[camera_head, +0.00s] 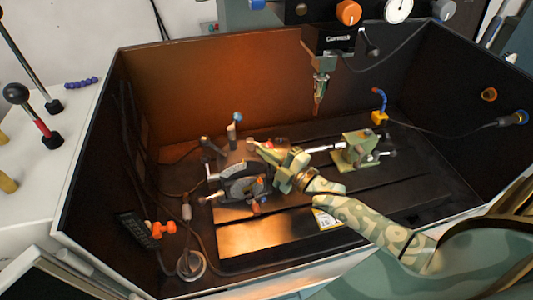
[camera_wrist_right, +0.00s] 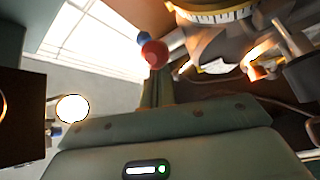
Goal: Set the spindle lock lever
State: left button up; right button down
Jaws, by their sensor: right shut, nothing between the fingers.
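The indexing chuck (camera_head: 243,187) stands on the dark machine table, a grey round body with several small levers and handles. My right gripper (camera_head: 262,150) is over its right rear side, shut and empty. In the right wrist view its fingers (camera_wrist_right: 157,80) are closed together, with a red ball knob (camera_wrist_right: 154,53) at their tips and a blue knob (camera_wrist_right: 143,38) just behind it. I cannot tell whether the fingers touch the red knob, nor which lever is the spindle lock lever. A blue-topped lever (camera_head: 237,118) stands upright behind the chuck. My left gripper is out of view.
A pale green tailstock (camera_head: 357,148) stands right of the chuck. A spindle head (camera_head: 322,65) hangs above the rear. Dark enclosure walls surround the table, with cables along the left. The front table area (camera_head: 262,237) is clear.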

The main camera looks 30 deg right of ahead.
aim_at(272, 145)
jog(key=shift+w+d+n+g+y+b, duration=0.15)
jog(key=shift+d+n+g+y+b, duration=0.3)
jog(key=shift+y, duration=0.45)
jog(key=shift+f+n+y, duration=0.1)
jog(key=shift+n+y, duration=0.15)
jog(key=shift+y, duration=0.05)
jog(key=n+g+y+b, duration=0.1)
jog(key=d+n+g+y+b, duration=0.1)
jog(key=y+b, duration=0.1)
jog(key=shift+w+d+f+g+b, duration=0.15)
jog(key=shift+w+g+b, duration=0.1)
jog(key=shift+w+b, duration=0.1)
jog(key=shift+w+d+n+g+y+b, duration=0.15)
jog(key=shift+d+n+g+y+b, duration=0.15)
jog(key=shift+n+g+y+b, duration=0.15)
jog(key=shift+w+d+r, duration=0.2)
jog(key=shift+d, duration=0.1)
jog(key=shift+r, duration=0.1)
